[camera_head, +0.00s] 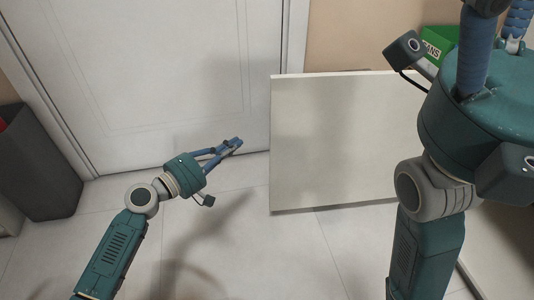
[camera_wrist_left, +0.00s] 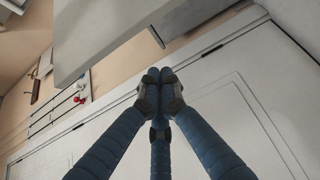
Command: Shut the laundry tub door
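The laundry tub door (camera_head: 335,145) is a plain off-white panel right of centre in the head view. It stands open, upright, above the tiled floor. A pale slab at the top of the left wrist view (camera_wrist_left: 105,35) may be the same door. My left gripper (camera_head: 235,143) is left of the panel's left edge, apart from it. Its blue fingers meet at the tips in the left wrist view (camera_wrist_left: 160,82) and hold nothing visible. My right gripper (camera_head: 494,35) is large at the right, in front of the panel's right part. Its fingertips are cut off, and the tub behind is mostly hidden.
A white room door (camera_head: 150,80) stands closed behind my left gripper. A dark bin (camera_head: 42,165) with something red in it is at the left. A green box (camera_head: 436,46) is at the upper right. The tiled floor (camera_head: 230,240) between my arms looks clear.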

